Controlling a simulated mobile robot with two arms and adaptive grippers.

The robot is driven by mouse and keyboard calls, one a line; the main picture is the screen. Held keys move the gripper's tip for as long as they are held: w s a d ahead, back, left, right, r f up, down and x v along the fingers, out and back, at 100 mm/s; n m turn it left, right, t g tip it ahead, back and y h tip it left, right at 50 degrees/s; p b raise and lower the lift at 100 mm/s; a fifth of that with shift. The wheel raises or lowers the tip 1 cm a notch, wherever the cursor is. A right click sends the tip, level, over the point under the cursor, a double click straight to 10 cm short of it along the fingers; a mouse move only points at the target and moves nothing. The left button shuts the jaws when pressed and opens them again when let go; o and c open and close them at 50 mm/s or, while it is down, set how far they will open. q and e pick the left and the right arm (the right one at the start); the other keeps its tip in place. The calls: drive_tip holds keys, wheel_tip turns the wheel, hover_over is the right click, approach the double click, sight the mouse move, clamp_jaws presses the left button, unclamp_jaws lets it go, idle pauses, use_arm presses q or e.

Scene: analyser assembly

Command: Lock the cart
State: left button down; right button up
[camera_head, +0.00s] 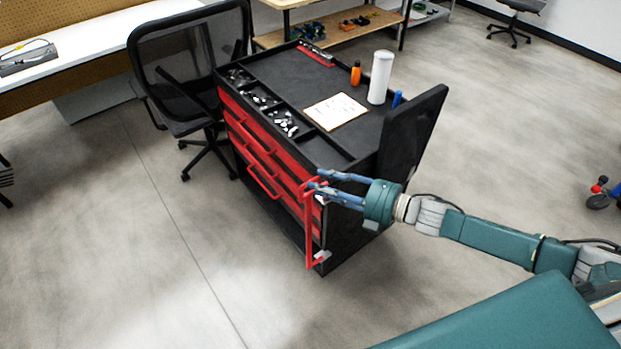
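The cart (345,232) is a black tool cart with red drawer fronts (262,160) facing left; the visible drawers look closed. A red upright bar (309,232) stands at the cart's near front corner, with short arms at its top and bottom. My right gripper (316,183) reaches in from the right, across the cart's near end. Its two blue fingers are at the bar's top, with some space visible between them. I cannot tell whether they grip the bar or only touch it. My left gripper is out of view.
On the cart top are a white cylinder (380,77), an orange bottle (356,73), a clipboard (335,111) and trays of small parts. A black panel (412,135) rises at its right end. An office chair (190,75) stands close behind left. The floor in front is clear.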

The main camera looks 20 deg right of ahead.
drive_tip(key=x, duration=0.4)
drive_tip(key=shift+f+p, duration=0.1)
drive_tip(key=shift+p, duration=0.2)
clamp_jaws()
